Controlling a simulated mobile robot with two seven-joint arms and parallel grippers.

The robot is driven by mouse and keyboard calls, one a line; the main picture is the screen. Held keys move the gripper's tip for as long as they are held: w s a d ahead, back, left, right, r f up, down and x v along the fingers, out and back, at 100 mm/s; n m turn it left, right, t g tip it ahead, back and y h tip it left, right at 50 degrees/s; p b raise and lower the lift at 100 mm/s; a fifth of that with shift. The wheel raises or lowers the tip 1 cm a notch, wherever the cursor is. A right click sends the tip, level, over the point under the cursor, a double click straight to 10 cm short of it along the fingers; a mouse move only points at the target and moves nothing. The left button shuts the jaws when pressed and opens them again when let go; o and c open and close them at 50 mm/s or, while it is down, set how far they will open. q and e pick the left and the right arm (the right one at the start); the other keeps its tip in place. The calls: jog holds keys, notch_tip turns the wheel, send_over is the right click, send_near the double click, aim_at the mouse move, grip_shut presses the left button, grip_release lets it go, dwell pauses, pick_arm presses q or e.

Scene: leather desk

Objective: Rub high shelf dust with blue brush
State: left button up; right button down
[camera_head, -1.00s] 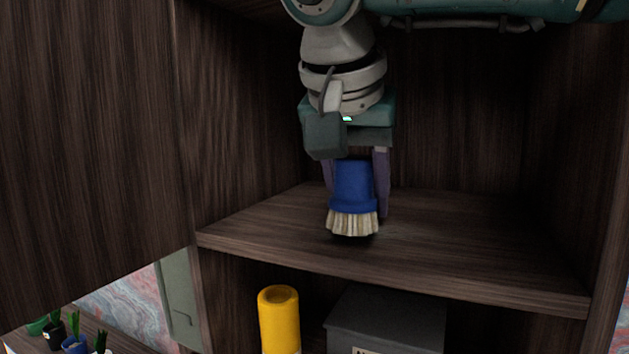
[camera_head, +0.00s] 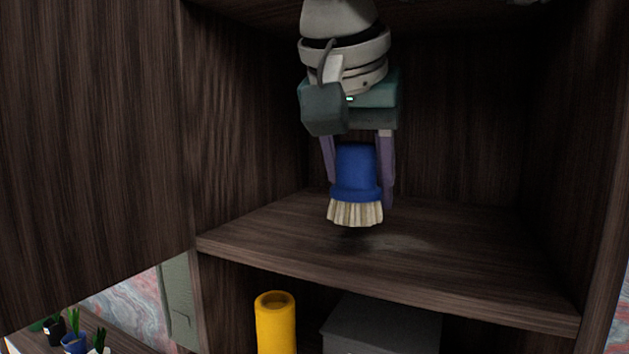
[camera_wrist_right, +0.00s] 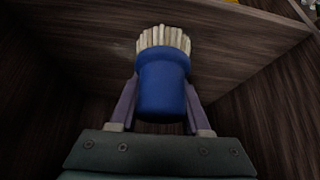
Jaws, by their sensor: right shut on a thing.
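My right gripper (camera_head: 358,190) reaches down into the open upper compartment and is shut on the blue brush (camera_head: 356,172), bristles pointing down. In the right wrist view the brush (camera_wrist_right: 163,85) sits between the two purple fingers of the gripper (camera_wrist_right: 163,100). The pale bristles are just above the wooden shelf (camera_head: 290,240), with a dark shadow under them. A faint greyish dust patch (camera_head: 400,242) lies on the shelf just right of the bristles. My left gripper is not in view.
A wooden panel (camera_head: 90,130) stands at the left of the compartment, and side walls close it in. Below the shelf are a yellow cylinder (camera_head: 275,322) and a grey box (camera_head: 382,328). Small potted plants (camera_head: 73,338) stand at the lower left.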

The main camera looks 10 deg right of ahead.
jog(key=shift+s+r+p, duration=0.1)
jog(key=shift+r+p, duration=0.3)
jog(key=shift+r, duration=0.3)
notch_tip(320, 180, up, 3)
jog(key=shift+d+r+p, duration=0.1)
jog(key=shift+p, duration=1)
